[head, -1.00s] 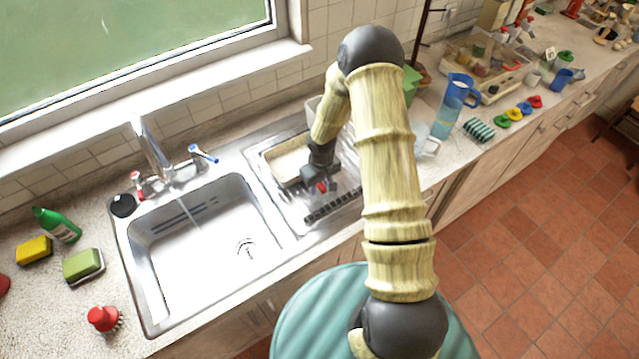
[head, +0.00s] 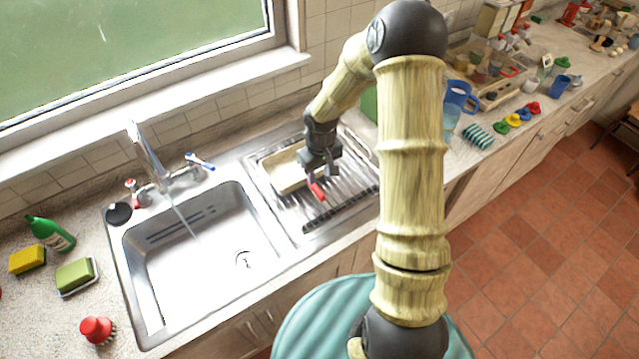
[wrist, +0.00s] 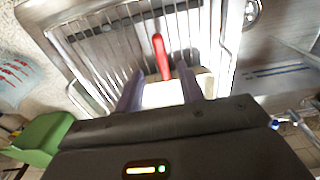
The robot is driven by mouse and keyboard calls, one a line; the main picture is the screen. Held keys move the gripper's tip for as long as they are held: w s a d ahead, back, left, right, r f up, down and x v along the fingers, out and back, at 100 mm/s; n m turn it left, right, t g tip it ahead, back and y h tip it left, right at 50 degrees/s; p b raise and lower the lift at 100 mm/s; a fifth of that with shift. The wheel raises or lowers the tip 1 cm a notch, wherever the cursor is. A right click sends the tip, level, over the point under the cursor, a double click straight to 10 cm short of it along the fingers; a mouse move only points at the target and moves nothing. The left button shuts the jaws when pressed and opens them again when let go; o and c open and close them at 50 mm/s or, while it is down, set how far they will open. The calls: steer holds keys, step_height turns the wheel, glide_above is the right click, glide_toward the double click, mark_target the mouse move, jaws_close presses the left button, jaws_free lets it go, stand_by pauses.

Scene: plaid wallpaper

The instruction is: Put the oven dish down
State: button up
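The oven dish (head: 285,170) is a cream, rectangular dish resting on the metal drainboard (head: 345,205), right of the sink. Part of it is hidden behind my gripper in the head view. My gripper (head: 320,182) is just right of the dish and above the drainboard, with its fingers apart. In the wrist view my gripper (wrist: 160,88) shows two separated fingers with nothing clamped between them. A cream part of the dish (wrist: 164,94) shows beneath and between them.
A red-handled item (wrist: 161,57) lies on the drainboard ribs close to the fingers. The sink (head: 200,250) with running tap is to the left.

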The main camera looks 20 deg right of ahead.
steer(key=shift+r, duration=1.15)
steer(key=shift+s, duration=0.1)
steer(key=s+r+m+t, duration=0.1)
steer(key=s+r, duration=0.5)
steer(key=s, duration=0.2)
steer(key=s+r+m+t, duration=0.1)
steer(key=s+r+m, duration=0.1)
steer(key=s+r, duration=0.4)
steer(key=s, duration=0.3)
steer(key=shift+a+r+m, duration=0.15)
steer(key=shift+a+m, duration=0.05)
steer(key=shift+m, duration=0.1)
